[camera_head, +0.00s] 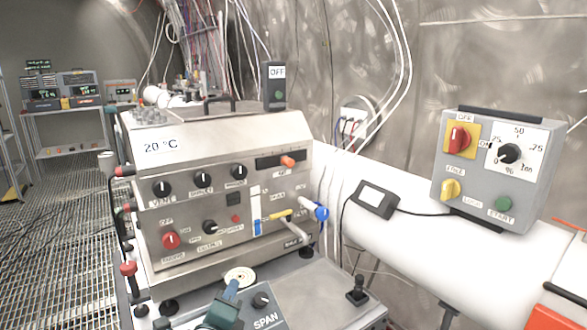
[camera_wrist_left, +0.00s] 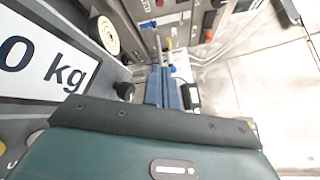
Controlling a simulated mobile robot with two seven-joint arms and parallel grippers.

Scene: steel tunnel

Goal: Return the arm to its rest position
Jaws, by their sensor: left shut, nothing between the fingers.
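My left gripper (camera_head: 231,287) shows at the bottom of the head view, in front of the steel control panel (camera_head: 180,262). Its blue fingers are together and hold nothing. In the left wrist view the closed blue fingers (camera_wrist_left: 166,70) point up toward the panel's knobs. Only the dark green gripper body and fingers show in the head view; the rest of the left arm is out of frame. My right gripper is not in view.
A grey box with a SPAN label (camera_head: 266,320) and a round cream disc (camera_head: 240,275) sit close to my left gripper. A joystick (camera_head: 357,291) stands to the right. A white pipe (camera_head: 420,240) carries a grey switch box (camera_head: 495,170). Grated floor (camera_head: 60,220) lies at left.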

